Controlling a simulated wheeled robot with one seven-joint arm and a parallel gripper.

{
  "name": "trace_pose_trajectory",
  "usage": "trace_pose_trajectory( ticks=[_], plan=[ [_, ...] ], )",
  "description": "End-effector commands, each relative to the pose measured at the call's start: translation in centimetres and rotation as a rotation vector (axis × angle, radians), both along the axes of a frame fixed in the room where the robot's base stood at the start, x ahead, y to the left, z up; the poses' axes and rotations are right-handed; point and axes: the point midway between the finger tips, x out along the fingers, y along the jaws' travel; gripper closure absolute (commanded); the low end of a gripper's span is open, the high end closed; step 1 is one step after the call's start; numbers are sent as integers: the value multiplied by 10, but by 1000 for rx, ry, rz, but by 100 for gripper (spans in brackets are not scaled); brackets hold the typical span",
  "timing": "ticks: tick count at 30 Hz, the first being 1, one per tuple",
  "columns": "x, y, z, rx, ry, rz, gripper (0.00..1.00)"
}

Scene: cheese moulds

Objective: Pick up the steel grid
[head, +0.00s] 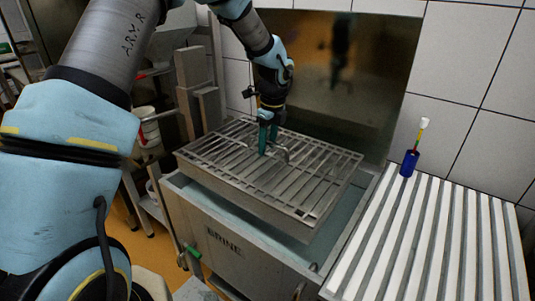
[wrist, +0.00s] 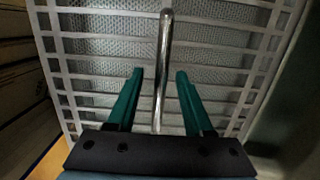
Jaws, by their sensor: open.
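The steel grid (head: 318,171) is a rectangular slatted metal frame with a raised bar handle (head: 284,152) near its middle. It lies over the brine tank (head: 232,240) in the head view. In the wrist view the grid (wrist: 90,65) fills most of the picture, and the shiny handle (wrist: 164,60) runs between my fingers. My gripper (head: 266,146) points down at the handle. Its two green fingers (wrist: 157,88) are open, one on each side of the handle, with gaps to it. In the head view my fingers hide part of the handle.
A white slatted rack (head: 421,240) stands at the right, with a blue bottle-like object (head: 409,163) on its far left corner. A brown panel (head: 325,75) rises behind the tank. A white bucket (head: 148,128) stands at the left. A green valve handle (head: 190,251) is on the tank's front.

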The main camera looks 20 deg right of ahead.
Motion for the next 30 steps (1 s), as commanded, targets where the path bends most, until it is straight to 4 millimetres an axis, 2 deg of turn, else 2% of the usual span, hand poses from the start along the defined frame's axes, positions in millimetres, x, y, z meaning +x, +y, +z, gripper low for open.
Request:
trace_pose_trajectory(
  ticks=[2,15,30],
  plan=[
    [0,0,0,0,0,0,51],
    [0,0,0,0,0,0,100],
    [0,0,1,1,0,0,100]
  ],
)
